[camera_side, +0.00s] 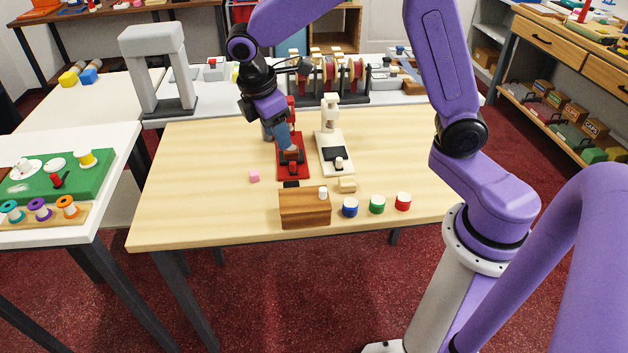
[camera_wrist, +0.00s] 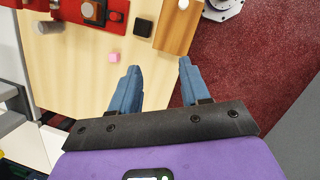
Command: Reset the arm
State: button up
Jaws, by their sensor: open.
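My gripper (camera_side: 287,142) is above or just behind the red press-like device (camera_side: 290,168) on the wooden table (camera_side: 205,150); I cannot tell the exact gap from the side view. In the wrist view, the two blue fingers of my gripper (camera_wrist: 158,70) stand apart with nothing between them. There the red device (camera_wrist: 92,12) shows at the top left, away from the fingertips. My gripper and forearm partly hide the red device in the side view.
A white device (camera_side: 333,135) stands right of the red one. The table's left part is clear.

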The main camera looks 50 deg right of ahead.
jog(key=s+d+r+m+y, duration=0.1)
jog(key=s+d+y, duration=0.1)
jog(key=s, duration=2.4)
jog(key=shift+s+d+y, duration=0.25)
jog(key=shift+s+y, duration=0.05)
jog(key=shift+y, duration=0.4)
